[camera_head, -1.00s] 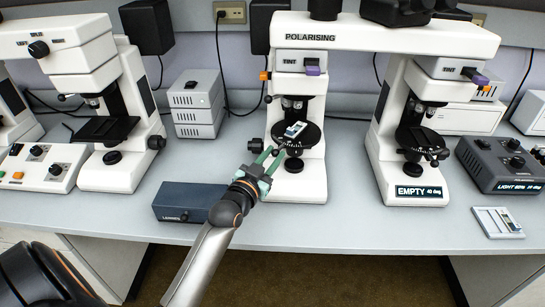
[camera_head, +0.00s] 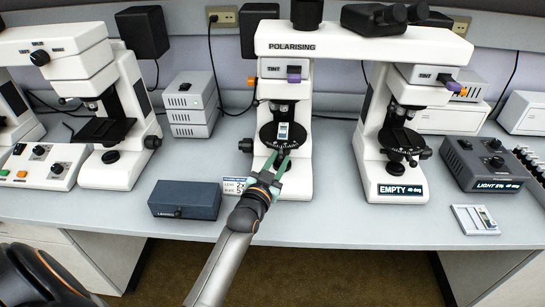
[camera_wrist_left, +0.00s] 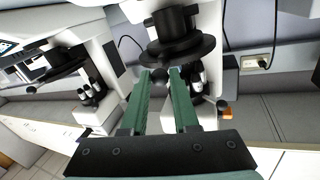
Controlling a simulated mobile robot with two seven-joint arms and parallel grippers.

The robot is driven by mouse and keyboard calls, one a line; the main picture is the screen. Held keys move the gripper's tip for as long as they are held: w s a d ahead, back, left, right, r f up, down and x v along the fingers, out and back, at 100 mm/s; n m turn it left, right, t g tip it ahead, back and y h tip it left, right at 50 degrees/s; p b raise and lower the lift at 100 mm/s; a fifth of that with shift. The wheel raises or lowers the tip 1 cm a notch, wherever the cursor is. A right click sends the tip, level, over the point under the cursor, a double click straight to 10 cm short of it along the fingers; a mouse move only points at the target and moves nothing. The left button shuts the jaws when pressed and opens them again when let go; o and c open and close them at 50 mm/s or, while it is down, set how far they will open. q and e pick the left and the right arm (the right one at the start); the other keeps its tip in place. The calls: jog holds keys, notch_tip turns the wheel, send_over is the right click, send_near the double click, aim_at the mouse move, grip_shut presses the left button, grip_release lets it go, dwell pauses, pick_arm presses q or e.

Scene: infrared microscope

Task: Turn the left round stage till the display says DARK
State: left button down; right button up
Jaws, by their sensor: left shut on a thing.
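The left round stage (camera_head: 265,139) is a black disc on the left column of the polarising microscope (camera_head: 298,180), with a pale slide (camera_head: 283,131) on it. My left gripper (camera_head: 280,155) is at the stage's front edge. In the left wrist view its green fingers (camera_wrist_left: 161,75) are shut on a small dark round knob (camera_wrist_left: 160,76) below the disc. The display (camera_head: 497,184) on the grey control box at right reads LIGHT, with a small percentage that looks like 5%, and a degree figure. My right gripper is not in view.
The right round stage (camera_head: 402,140) stands above a plate (camera_head: 402,190) reading EMPTY. A dark blue box (camera_head: 185,199) and a small printed card (camera_head: 236,188) are left of my gripper. A pale tray (camera_head: 474,219) lies at right. The front bench between is clear.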

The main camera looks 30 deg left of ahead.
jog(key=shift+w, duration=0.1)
pick_arm(q)
jog(key=c, duration=0.7)
grip_release()
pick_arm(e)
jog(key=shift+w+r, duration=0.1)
